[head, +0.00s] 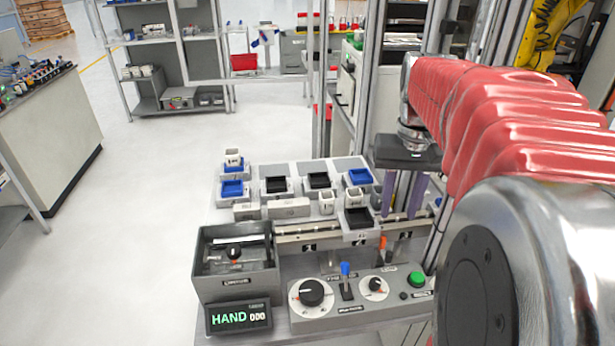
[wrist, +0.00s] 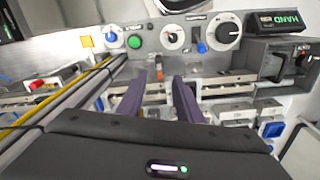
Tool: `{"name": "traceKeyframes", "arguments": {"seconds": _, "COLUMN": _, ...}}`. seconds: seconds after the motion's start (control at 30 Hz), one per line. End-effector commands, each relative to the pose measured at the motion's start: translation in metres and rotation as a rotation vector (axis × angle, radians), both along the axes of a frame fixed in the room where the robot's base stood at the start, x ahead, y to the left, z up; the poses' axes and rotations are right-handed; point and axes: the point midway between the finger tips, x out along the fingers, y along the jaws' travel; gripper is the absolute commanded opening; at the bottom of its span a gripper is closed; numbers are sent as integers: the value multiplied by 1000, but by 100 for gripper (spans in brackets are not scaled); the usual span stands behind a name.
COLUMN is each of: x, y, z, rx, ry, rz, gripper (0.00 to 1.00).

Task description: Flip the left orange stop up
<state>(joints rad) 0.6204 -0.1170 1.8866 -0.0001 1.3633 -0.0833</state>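The left orange stop (head: 383,244) stands at the front of the grey rail in the head view, with an orange upper end above a dark lower part. In the wrist view my gripper (wrist: 159,80) is also open. A small orange stop (wrist: 159,72) appears beyond the fingertips, in line with the gap; which of the two it is, I cannot tell.
A control panel (head: 350,312) with black knobs, a blue-tipped lever (head: 346,270) and a green button (head: 417,279) lies in front of the rail.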

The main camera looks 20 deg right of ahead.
Motion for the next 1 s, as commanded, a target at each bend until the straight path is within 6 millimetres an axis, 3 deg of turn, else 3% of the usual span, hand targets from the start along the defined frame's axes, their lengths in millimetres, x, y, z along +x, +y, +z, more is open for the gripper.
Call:
{"name": "traceKeyframes", "arguments": {"seconds": 0.57, "x": -1, "y": -5, "z": -7, "rx": 7, "ry": 9, "rz": -10, "gripper": 32}}
{"name": "traceKeyframes", "arguments": {"seconds": 1.0, "x": -1, "y": -5, "z": -66, "rx": 7, "ry": 10, "rz": -10, "gripper": 32}}
